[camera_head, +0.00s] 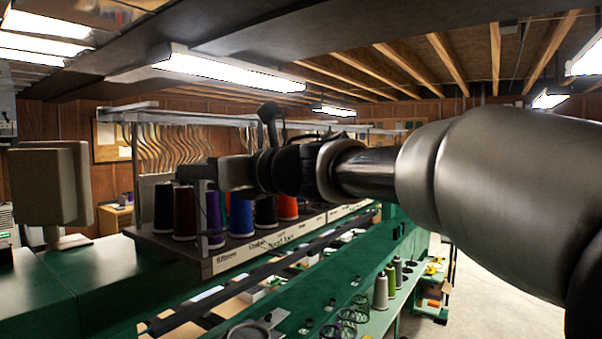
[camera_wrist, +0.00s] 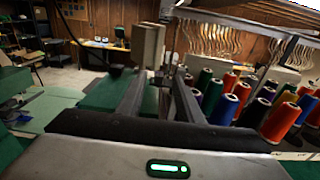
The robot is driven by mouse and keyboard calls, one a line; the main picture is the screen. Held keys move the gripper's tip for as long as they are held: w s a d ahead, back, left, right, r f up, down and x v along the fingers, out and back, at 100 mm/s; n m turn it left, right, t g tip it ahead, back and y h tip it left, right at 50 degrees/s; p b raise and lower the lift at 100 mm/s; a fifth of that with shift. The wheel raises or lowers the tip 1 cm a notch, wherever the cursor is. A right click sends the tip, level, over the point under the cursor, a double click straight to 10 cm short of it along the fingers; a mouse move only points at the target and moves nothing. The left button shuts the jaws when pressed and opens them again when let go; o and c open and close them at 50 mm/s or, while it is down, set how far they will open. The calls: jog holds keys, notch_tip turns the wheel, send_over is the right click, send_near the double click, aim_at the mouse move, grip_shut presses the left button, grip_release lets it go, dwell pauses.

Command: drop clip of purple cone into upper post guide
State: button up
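The purple cone (camera_head: 214,213) stands in the row of thread cones, between a dark red cone and a blue one. In the wrist view only a sliver of purple (camera_wrist: 196,96) shows beside the right finger. A thin grey post (camera_head: 201,215) stands in front of the purple cone, and its top is hidden at my gripper. My gripper (camera_head: 185,173) is above the cones at the post's top. In the wrist view my gripper (camera_wrist: 160,76) has its two fingers apart, with a slim upright thing between them. I cannot make out the clip or the upper post guide.
More cones, blue (camera_head: 241,216), black (camera_head: 265,211) and red (camera_head: 287,207), stand to the right on the labelled shelf (camera_head: 235,258). A metal rail (camera_head: 180,117) with hanging curved tubes runs behind. A beige box-shaped device (camera_head: 50,185) stands at left. The green tabletop (camera_head: 100,265) is mostly clear.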

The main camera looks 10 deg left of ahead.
jog(key=f+b+v, duration=0.1)
jog(key=b+v, duration=0.1)
jog(key=v, duration=1.2)
jog(key=w+d+r+m+t+h+p, duration=0.1)
jog(key=w+d+m+t+h, duration=0.3)
jog(key=d+m, duration=0.6)
jog(key=w+d+m+t+h+p, duration=0.1)
jog(key=d+m+t+h, duration=0.6)
jog(key=m, duration=0.6)
jog(key=s+d+f+m+g+h+p, duration=0.1)
jog(key=s+d+f+m+g+h, duration=0.35)
jog(key=d+f+m, duration=0.65)
jog(key=s+a+f+m+g+p, duration=0.1)
jog(key=s+f+m+g, duration=0.7)
jog(key=s+f+m, duration=0.6)
jog(key=s+f, duration=0.3)
jog(key=f, duration=0.1)
jog(key=shift+a+f+m+g, duration=0.3)
jog(key=shift+a+f+g, duration=0.05)
jog(key=shift+f, duration=0.05)
